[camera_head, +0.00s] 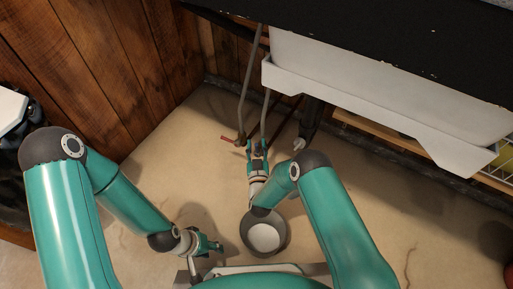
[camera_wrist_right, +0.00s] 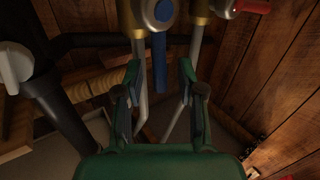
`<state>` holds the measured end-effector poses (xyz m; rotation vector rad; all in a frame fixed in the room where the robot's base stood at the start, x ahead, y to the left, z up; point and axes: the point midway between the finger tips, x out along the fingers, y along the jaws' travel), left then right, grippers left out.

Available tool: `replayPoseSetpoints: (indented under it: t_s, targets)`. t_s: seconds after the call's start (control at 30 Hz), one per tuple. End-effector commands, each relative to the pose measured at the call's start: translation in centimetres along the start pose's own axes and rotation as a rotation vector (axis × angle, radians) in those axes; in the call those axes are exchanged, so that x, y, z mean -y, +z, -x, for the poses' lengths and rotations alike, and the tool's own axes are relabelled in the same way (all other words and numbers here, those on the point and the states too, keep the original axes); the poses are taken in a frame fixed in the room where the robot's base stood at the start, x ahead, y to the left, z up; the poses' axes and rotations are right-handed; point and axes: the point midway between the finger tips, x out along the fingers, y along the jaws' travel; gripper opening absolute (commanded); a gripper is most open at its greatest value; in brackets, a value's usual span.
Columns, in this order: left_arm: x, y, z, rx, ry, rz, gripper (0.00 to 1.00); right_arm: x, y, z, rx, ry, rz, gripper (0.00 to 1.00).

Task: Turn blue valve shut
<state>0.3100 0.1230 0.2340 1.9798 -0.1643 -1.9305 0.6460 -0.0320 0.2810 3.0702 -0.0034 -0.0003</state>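The blue valve handle (camera_wrist_right: 159,62) is a flat lever in the right wrist view, below a round metal hub on a brass valve body (camera_wrist_right: 126,18). My right gripper (camera_wrist_right: 159,72) is open, with one green finger on each side of the lever. Gaps show between the lever and both fingers. In the head view my right gripper (camera_head: 257,148) is at the pipes below the sink and mostly hides the blue valve. My left gripper (camera_head: 214,246) is low over the floor, away from the valves; its fingers are too small to judge.
A red valve handle (camera_head: 228,139) is just left of my right gripper, also in the right wrist view (camera_wrist_right: 250,6). A white knob (camera_head: 299,144) is to the right. The white sink (camera_head: 380,85) overhangs on the right.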

Motion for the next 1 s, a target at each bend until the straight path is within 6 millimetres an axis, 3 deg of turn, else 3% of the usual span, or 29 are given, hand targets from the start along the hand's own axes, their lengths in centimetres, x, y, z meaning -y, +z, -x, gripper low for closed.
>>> replayPoseSetpoints:
  t_s: [0.33, 0.57, 1.0]
  targets:
    - [0.03, 0.01, -0.1, 0.0, 0.0, 0.0, 0.4, 0.0, -0.01, -0.34, 0.001, 0.0, 0.0, 0.37]
    - [0.03, 0.01, -0.1, 0.0, 0.0, 0.0, 0.4, 0.0, 0.0, -0.31, 0.001, 0.0, 0.0, 0.0]
    - [0.06, 0.0, -0.17, 0.0, 0.0, 0.0, 0.4, -0.05, 0.08, -0.26, -0.001, 0.0, -0.004, 0.0]
